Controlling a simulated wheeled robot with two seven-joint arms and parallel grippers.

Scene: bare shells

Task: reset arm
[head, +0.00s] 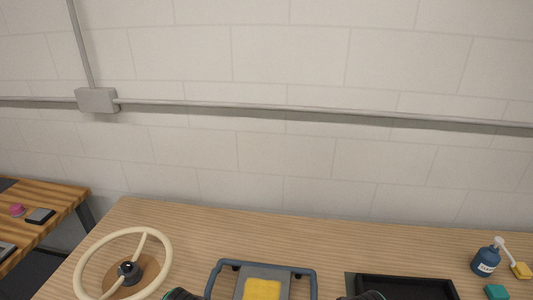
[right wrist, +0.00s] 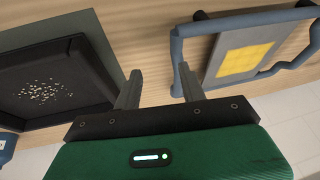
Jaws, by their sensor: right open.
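My right gripper (right wrist: 159,68) is open in the right wrist view, with its two grey fingers apart and bare wood tabletop between them. It is empty. It is over the gap between a black tray and a blue-framed grey plate with a yellow pad. My left gripper does not show. In the head view only small dark, green-edged parts of my arms show at the bottom edge.
The wooden table (head: 240,225) holds a cream wheel (head: 92,246), the blue-framed plate (head: 263,268), the black tray (head: 352,284) with pale bits inside (right wrist: 44,92), a blue bottle (head: 485,262), a yellow piece (head: 521,270) and a teal block (head: 496,292). A wall stands behind.

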